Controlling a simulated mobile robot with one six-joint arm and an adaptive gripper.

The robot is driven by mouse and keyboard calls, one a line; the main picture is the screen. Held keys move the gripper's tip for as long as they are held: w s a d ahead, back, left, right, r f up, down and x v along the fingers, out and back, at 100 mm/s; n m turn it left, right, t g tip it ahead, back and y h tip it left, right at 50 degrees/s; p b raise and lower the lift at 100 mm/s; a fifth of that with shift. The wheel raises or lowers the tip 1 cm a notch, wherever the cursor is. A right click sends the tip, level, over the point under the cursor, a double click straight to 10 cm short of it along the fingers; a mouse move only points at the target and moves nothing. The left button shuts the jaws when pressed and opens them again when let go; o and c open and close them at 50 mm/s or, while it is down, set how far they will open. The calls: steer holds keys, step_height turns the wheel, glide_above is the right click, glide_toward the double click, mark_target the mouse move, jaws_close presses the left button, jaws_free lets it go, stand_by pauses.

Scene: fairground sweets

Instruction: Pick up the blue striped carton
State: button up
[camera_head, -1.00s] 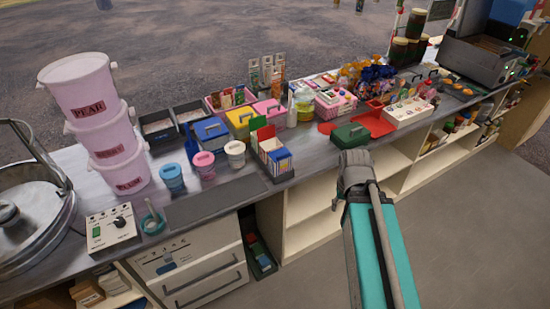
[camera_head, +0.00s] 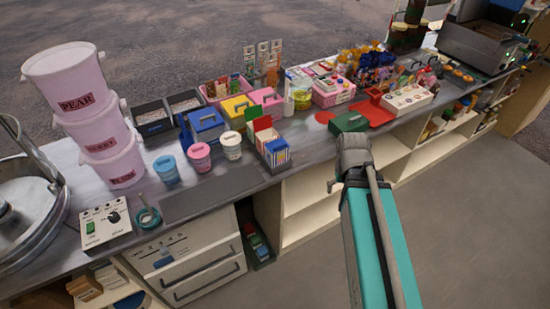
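A small carton (camera_head: 277,153) with blue and white on its sides stands near the front edge of the counter, left of my arm. Its markings are too small to tell for sure that they are stripes. Upright red and green pieces stand at its back left, and I cannot tell whether they belong to it. My teal arm rises at the lower right, with its grey joint level with the counter edge, to the right of the carton. My gripper does not show clearly; the arm hides what lies behind it.
The grey counter (camera_head: 212,192) is crowded. Blue, pink and white tubs (camera_head: 199,157) stand left of the carton, and stacked pink buckets (camera_head: 98,115) further left. A green box (camera_head: 349,122) and a red tray (camera_head: 375,110) lie to the right. The floor in front (camera_head: 455,220) is clear.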

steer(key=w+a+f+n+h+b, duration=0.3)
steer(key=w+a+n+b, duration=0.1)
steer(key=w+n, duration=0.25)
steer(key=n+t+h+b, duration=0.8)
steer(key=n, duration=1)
glide_toward(267, 145)
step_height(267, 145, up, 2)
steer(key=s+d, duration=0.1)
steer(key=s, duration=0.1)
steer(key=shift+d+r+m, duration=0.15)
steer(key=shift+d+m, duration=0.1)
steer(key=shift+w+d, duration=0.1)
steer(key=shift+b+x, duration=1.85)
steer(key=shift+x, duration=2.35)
